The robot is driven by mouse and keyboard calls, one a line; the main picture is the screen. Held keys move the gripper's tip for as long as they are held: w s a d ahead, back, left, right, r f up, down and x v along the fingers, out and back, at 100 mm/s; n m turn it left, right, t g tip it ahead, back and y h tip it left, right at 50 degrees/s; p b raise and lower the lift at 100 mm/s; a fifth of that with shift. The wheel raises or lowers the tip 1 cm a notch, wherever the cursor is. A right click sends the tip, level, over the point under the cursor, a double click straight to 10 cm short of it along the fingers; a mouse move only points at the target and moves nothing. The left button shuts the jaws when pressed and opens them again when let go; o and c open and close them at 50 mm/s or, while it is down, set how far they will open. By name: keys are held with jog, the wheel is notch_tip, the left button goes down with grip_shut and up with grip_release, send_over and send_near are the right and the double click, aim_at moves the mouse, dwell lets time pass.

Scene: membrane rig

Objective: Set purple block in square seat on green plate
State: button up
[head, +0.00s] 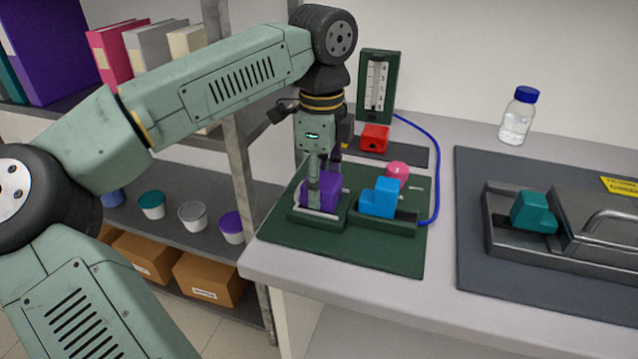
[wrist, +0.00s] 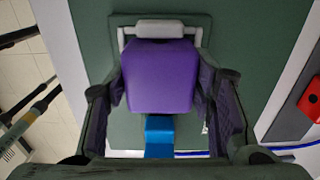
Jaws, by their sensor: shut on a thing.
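The purple block (head: 322,193) is at the square seat, a low dark green frame (head: 318,219) with a pale bar along its front, on the left part of the green plate (head: 345,260). The block's lower edge is hidden behind the frame, so I cannot tell whether it rests fully down. My gripper (head: 323,172) points down over the seat, shut on the block. In the wrist view the purple block (wrist: 160,75) fills the space between the two fingers of my gripper (wrist: 163,92), with the pale bar (wrist: 159,29) beyond it.
A blue block (head: 380,197) sits in a green holder close right of the seat, with a pink knob (head: 397,171) behind. A blue hose (head: 437,180) curves along the right. A red block (head: 374,138) and a gauge (head: 377,85) stand behind. A metal fixture (head: 575,235) is farther right.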

aim_at(322, 180)
jog(key=shift+d+r, duration=0.1)
jog(key=shift+r, duration=0.05)
jog(key=shift+f, duration=0.3)
jog(key=o, duration=1.4)
jog(key=shift+r, duration=0.1)
notch_tip(322, 180, up, 12)
jog(key=shift+r+b, duration=0.2)
jog(key=shift+b, duration=0.5)
